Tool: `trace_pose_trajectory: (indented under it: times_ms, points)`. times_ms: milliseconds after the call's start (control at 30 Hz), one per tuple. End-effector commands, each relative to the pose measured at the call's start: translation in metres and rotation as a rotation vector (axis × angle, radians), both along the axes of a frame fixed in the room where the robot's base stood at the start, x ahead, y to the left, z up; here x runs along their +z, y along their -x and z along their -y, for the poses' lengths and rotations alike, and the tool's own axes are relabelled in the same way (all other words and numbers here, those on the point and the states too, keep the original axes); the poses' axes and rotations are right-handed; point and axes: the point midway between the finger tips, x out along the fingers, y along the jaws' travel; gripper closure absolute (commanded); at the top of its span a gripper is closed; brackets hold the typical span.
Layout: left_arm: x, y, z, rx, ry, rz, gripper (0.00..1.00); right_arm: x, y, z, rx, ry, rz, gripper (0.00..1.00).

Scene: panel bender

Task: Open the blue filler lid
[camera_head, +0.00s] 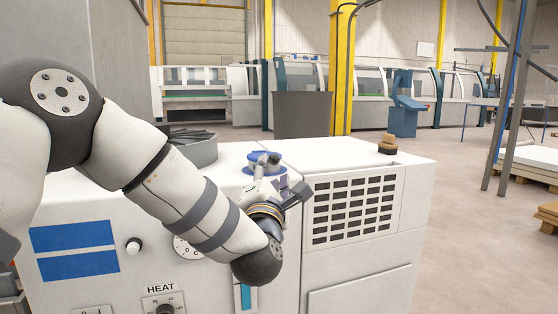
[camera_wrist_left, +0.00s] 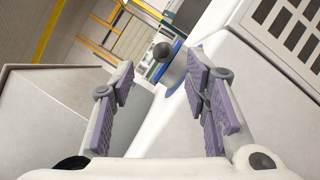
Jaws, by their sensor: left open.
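The blue filler lid (camera_head: 250,170) sits on the white top of the machine, partly hidden behind my left gripper (camera_head: 276,178) in the head view. In the left wrist view the blue of the lid (camera_wrist_left: 171,83) and a dark round knob (camera_wrist_left: 163,52) appear beyond and between the fingertips. My left gripper (camera_wrist_left: 163,85) is open, with its purple-grey pads spread apart and nothing between them. It points toward the lid; I cannot tell whether it touches it. My right gripper is in neither view.
A round grey fitting (camera_head: 196,149) stands left of the lid. The top right of the lid is clear.

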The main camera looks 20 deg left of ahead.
Motion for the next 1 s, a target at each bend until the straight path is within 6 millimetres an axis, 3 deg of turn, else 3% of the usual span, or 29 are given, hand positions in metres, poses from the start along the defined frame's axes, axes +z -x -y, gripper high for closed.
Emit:
trace_pose_trajectory:
  times_ms: [100, 300, 667, 867, 1000]
  points:
    - [0.001, -0.031, -0.007, 0.001, -0.001, -0.004, 0.58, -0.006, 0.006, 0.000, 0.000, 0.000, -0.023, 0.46]
    - [0.008, -0.066, -0.014, -0.001, -0.002, -0.007, 0.58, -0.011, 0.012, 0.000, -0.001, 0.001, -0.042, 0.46]
    - [0.014, -0.076, -0.016, -0.001, -0.003, -0.004, 0.58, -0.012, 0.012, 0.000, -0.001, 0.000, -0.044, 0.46]
    - [0.014, -0.075, -0.016, -0.001, -0.003, -0.004, 1.00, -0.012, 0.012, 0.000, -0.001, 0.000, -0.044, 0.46]
    - [0.014, -0.075, -0.016, -0.001, -0.003, -0.004, 1.00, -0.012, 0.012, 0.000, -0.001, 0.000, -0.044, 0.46]
